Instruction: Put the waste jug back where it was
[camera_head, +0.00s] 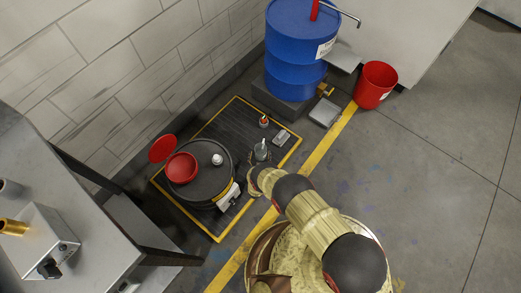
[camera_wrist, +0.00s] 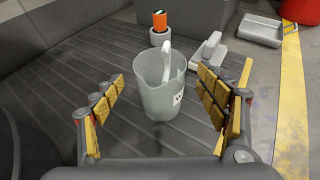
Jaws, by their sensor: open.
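The waste jug (camera_wrist: 158,88) is a translucent grey-white jug with a pale upright handle. In the wrist view it stands upright on the dark ribbed mat (camera_wrist: 75,65), between and just beyond the open fingers of my gripper (camera_wrist: 165,110). The fingers have yellow pads and show floor between them and the jug, with no clear contact. In the head view the jug (camera_head: 261,150) stands on the right part of the yellow-edged mat (camera_head: 210,132), and the end of my arm is close in front of it. My fingers are mostly hidden there.
A small orange-and-white bottle (camera_wrist: 160,28) and a grey-white device (camera_wrist: 209,50) stand behind the jug. A black drum (camera_head: 205,195) with a red funnel (camera_head: 182,167) is left of it. A blue barrel (camera_head: 296,85), grey tray (camera_head: 325,112) and red bucket (camera_head: 375,85) are at the back.

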